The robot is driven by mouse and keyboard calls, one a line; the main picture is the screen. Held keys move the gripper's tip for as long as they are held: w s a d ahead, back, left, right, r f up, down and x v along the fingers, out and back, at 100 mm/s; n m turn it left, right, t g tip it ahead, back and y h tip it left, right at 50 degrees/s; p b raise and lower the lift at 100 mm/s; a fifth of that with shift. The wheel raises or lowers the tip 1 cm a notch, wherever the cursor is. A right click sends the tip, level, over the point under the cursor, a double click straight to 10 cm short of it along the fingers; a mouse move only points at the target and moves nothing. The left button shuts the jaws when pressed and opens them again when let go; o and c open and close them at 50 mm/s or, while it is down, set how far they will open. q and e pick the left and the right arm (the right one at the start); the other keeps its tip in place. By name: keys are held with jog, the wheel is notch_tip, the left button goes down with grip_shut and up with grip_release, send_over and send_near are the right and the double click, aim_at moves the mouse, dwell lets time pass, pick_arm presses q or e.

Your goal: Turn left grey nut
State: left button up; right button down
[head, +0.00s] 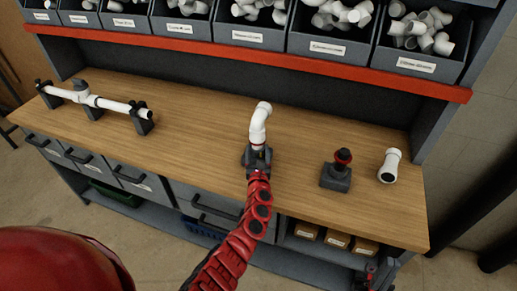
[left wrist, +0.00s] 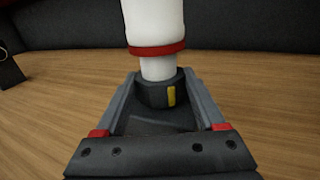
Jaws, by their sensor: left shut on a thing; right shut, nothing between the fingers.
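A white pipe with a bent top (head: 259,122) stands upright near the middle of the bench. In the left wrist view its lower part (left wrist: 154,24) has a red ring, and below it is a dark grey nut (left wrist: 154,93) with a yellow mark. My left gripper (head: 258,158) is shut around this nut; its two fingers (left wrist: 158,100) lie on either side. The gripper hides the nut in the head view. My right gripper (head: 370,272) shows only small at the lower right, below the bench edge, shut and empty.
A white tee pipe (head: 93,99) lies across dark stands at left. A dark block with a red-and-black top (head: 339,170) and a loose white fitting (head: 390,166) are at right. Bins of white fittings (head: 250,34) line the shelf behind. Bare wood (head: 190,130) lies left of the pipe.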

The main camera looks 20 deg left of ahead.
pick_arm(q)
jog(key=m+h+b, duration=0.1)
jog(key=h+b, duration=0.1)
jog(key=b, duration=0.1)
jog(key=f+m+h+b, duration=0.1)
jog(key=h+b, duration=0.1)
jog(key=m+t+h+b, duration=0.1)
jog(key=m+h+b, duration=0.1)
jog(key=b, duration=0.1)
jog(key=shift+s+a+f+b, duration=0.1)
jog(key=shift+a+f+b, duration=0.05)
jog(key=shift+a+b, duration=0.15)
jog(key=m+h+b, duration=0.1)
jog(key=h+b, duration=0.1)
jog(key=b, duration=0.4)
jog(key=m+g+h+b, duration=0.1)
jog(key=m+h+b, duration=0.1)
jog(key=b, duration=0.4)
jog(key=m+h+b, duration=0.1)
jog(key=h+b, duration=0.2)
jog(key=b, duration=0.3)
jog(key=shift+a+r+m+g, duration=0.3)
jog(key=shift+r+h+b, duration=0.25)
jog(key=shift+h+b, duration=0.05)
jog(key=shift+b, duration=0.35)
jog(key=o, duration=1.3)
jog(key=shift+w, duration=0.2)
jog(key=shift+o, duration=0.2)
jog(key=shift+s, duration=0.1)
